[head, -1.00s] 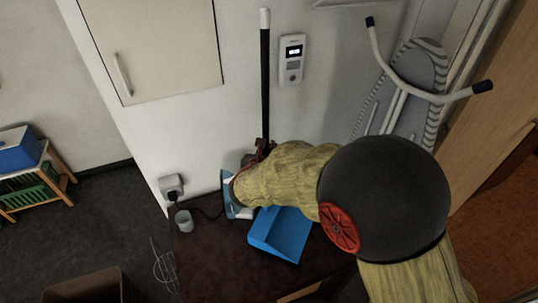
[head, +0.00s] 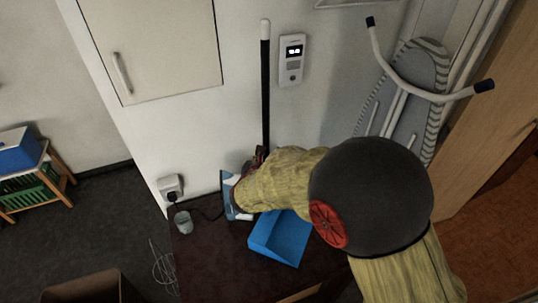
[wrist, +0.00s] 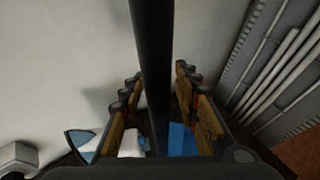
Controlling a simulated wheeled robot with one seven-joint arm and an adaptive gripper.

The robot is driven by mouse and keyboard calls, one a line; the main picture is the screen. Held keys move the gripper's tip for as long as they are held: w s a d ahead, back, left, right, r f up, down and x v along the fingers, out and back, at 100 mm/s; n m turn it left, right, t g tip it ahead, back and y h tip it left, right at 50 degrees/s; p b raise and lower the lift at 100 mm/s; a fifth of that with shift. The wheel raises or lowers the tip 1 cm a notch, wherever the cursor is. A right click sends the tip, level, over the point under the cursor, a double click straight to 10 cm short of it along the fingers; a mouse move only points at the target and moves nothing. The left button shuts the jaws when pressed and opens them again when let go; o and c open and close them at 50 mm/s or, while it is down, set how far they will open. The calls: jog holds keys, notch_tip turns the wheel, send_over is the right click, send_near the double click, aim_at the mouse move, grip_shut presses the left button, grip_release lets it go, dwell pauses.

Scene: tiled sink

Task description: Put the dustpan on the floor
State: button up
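The blue dustpan (head: 281,238) rests on a dark brown surface beside the wall. A long black pole (head: 265,90) with a white tip stands upright near the wall; it appears to be its handle, but my arm hides the join. My gripper (head: 256,160) is at the lower part of this pole, partly hidden by my arm in the head view. In the wrist view, the pole (wrist: 150,60) runs between the two fingers of my gripper (wrist: 157,85). The fingers are apart, with a visible gap on the right side of the pole.
A blue-and-white package (head: 229,192) and a small grey cup (head: 184,222) stand left of my gripper. A plug and socket (head: 171,186) are on the wall. An ironing board (head: 415,75) leans at the right. Dark floor (head: 100,220) is open at the left.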

jog(key=p+v, duration=0.1)
jog(key=v, duration=1.1)
jog(key=shift+r+p, duration=0.2)
jog(key=shift+p, duration=0.2)
